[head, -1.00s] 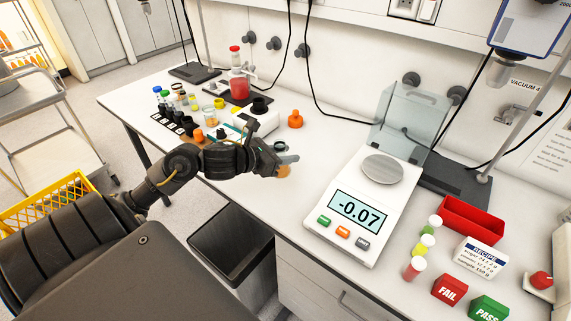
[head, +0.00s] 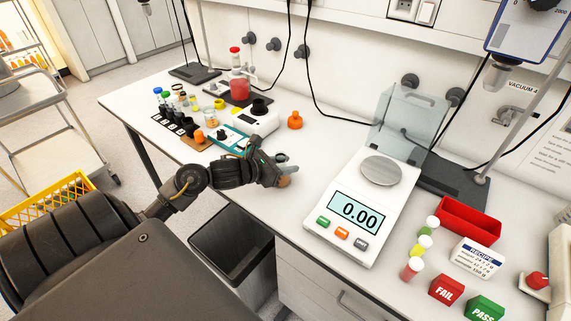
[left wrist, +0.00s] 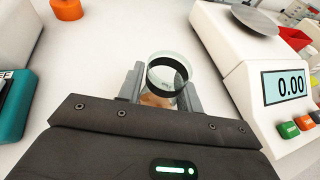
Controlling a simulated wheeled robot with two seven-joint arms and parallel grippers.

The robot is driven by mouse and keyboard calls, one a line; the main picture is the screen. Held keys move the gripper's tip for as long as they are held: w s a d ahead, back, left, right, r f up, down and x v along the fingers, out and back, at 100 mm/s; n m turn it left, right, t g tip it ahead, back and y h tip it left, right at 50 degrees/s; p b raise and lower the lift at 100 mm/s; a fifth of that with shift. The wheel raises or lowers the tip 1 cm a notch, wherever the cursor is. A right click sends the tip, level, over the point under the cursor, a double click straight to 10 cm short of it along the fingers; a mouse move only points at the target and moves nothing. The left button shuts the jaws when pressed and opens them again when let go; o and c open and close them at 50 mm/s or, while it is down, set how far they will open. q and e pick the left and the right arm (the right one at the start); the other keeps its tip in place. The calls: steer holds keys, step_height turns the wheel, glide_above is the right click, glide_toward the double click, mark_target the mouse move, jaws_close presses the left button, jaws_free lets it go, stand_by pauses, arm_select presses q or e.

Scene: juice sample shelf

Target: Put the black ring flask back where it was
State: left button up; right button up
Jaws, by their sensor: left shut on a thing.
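The black ring flask (left wrist: 166,76) is a clear round vessel with a black band, seen from above in the left wrist view. My left gripper (left wrist: 160,92) is shut on it, with one grey finger on each side. In the head view my left gripper (head: 284,170) is over the bench, left of the balance and near the front edge. The flask is small and partly hidden by the gripper there. I cannot tell whether its base touches the bench. My right gripper is not in view.
The balance (head: 350,213) reads 0.00, with an empty pan (head: 381,170). An orange flask (head: 295,121) stands behind my gripper. Bottles, a teal mat (head: 222,139) and a white device (head: 254,121) fill the left bench. A bin (head: 228,243) stands below.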

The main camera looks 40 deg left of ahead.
arm_select(q)
steer(key=shift+f, duration=0.15)
steer(key=o, duration=1)
steer(key=shift+o, duration=0.2)
steer(key=shift+r, duration=0.2)
steer(key=b+v, duration=0.2)
steer(key=v, duration=0.8)
steer(key=shift+s+a, duration=0.1)
steer(key=shift+s, duration=0.25)
steer(key=shift+s+a+r, duration=0.2)
steer(key=shift+s+r, duration=0.15)
steer(key=shift+s, duration=0.25)
